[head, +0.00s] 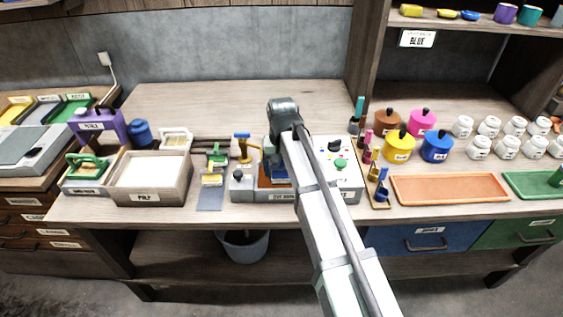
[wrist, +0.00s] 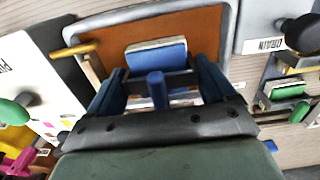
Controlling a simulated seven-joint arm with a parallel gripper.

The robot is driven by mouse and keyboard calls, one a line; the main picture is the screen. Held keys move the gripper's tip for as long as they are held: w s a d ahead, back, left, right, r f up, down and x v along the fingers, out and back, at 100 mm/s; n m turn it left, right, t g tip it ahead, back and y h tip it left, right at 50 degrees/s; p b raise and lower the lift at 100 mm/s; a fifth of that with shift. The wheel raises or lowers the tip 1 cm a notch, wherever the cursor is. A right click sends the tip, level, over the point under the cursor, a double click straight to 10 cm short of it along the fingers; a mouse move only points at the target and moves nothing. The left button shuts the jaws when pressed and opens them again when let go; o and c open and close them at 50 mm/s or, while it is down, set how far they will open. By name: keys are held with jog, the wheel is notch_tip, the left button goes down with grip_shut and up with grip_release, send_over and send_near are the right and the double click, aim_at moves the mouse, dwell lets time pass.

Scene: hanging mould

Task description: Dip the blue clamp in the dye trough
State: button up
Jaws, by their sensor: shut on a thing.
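My gripper (wrist: 158,78) is shut on the blue clamp (wrist: 158,56); the clamp's blue post stands between the two dark blue fingers in the wrist view. The clamp has a blue face with a white layer along its far edge. It is over the orange-brown inside of the dye trough (wrist: 108,46), which has a grey rim. I cannot tell whether the clamp touches the trough floor.
A black drain knob (wrist: 300,33) stands beside the trough. A yellow clamp (head: 211,180) and a green clamp (head: 217,155) are left of it, then a pulp box (head: 146,196). A panel with knobs (head: 346,178) is right. An orange tray (head: 450,188) lies farther right. The bench behind is clear.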

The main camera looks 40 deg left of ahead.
jog(key=shift+f, duration=1.7)
jog(key=shift+r, duration=0.15)
dwell(2.6)
jog(key=shift+r, duration=3.3)
